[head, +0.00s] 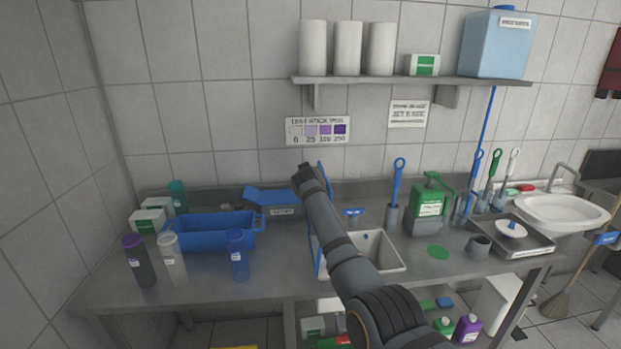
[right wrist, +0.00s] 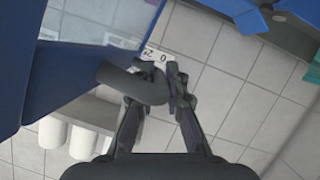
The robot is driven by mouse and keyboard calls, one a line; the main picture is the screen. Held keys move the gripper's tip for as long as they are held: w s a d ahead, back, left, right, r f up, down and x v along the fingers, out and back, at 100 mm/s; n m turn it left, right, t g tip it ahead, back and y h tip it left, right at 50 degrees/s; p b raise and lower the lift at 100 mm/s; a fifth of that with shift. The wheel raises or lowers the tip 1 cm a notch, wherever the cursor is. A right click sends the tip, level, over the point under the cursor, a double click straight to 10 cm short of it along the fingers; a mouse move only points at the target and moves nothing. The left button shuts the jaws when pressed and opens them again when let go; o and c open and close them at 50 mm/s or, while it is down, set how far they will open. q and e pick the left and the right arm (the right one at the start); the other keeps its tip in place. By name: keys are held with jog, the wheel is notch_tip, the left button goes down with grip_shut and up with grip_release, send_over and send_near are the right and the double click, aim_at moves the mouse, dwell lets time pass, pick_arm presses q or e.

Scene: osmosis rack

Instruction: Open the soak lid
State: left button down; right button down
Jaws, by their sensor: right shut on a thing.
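The soak lid (head: 314,245) is a blue-framed panel that stands nearly upright, seen almost edge-on, at the left side of the white basin (head: 384,253) in the counter. My right arm crosses in front and hides part of both. In the right wrist view the lid shows as a blue frame (right wrist: 60,85) around a see-through pane, with a thick grey handle (right wrist: 130,82). My right gripper (right wrist: 162,88) is shut on this handle; in the head view the gripper (head: 303,172) is above the counter, beside the lid's upper part. My left gripper is not in view.
A blue tray (head: 212,234) and several bottles stand on the left of the counter. A green jug (head: 429,198), brushes in cups and a metal tray (head: 510,239) stand right of the basin. A shelf (head: 410,80) with white rolls hangs above.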

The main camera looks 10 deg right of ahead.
jog(key=c, duration=1.4)
grip_release()
jog(key=shift+f, duration=0.15)
jog(key=shift+o, duration=0.2)
jog(key=v, duration=0.7)
jog(key=shift+s, duration=0.15)
